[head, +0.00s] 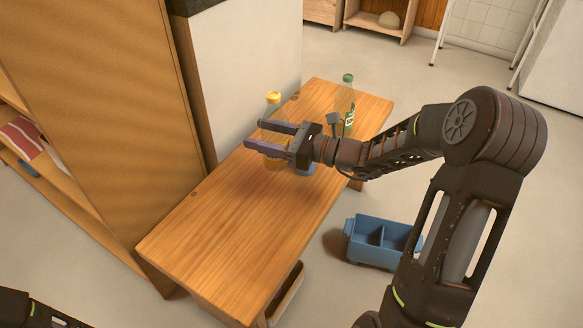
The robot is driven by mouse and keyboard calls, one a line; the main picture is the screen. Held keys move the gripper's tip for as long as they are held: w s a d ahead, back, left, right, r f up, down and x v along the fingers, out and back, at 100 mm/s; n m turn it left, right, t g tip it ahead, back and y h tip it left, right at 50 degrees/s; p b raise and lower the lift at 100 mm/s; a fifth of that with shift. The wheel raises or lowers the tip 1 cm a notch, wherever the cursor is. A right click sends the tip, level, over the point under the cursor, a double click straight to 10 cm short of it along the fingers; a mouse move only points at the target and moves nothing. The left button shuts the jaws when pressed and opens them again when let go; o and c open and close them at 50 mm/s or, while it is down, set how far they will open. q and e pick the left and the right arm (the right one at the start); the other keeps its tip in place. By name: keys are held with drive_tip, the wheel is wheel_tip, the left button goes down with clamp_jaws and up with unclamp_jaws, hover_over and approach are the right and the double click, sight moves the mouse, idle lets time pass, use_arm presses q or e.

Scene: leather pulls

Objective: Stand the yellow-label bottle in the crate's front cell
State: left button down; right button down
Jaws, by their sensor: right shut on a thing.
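A clear bottle with a yellow cap and yellowish lower part (273,106) stands upright on the wooden table. Any label on it is hidden or too small to make out. My right gripper (255,135) comes from the right, its two fingers level on either side of this bottle and shut on it. Its fingers hide part of the bottle. The blue crate (358,252) sits on the floor to the right of the table, with a divider between its open cells. My right arm partly covers its right end. My left gripper is out of view.
A bluish object (306,170) shows partly below the gripper. The table's near part (225,225) is clear. A tall wooden cabinet (105,90) borders the table's left side.

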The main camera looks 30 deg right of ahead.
wheel_tip(320, 180, down, 6)
drive_tip(key=b, duration=0.3)
drive_tip(key=shift+f, duration=0.1)
idle(0.3)
wheel_tip(320, 180, down, 4)
drive_tip(key=shift+r+b, duration=0.1)
drive_tip(key=shift+b, duration=0.85)
drive_tip(key=shift+r, duration=0.1)
drive_tip(key=shift+c, duration=2.3)
unclamp_jaws()
drive_tip(key=shift+f, duration=0.2)
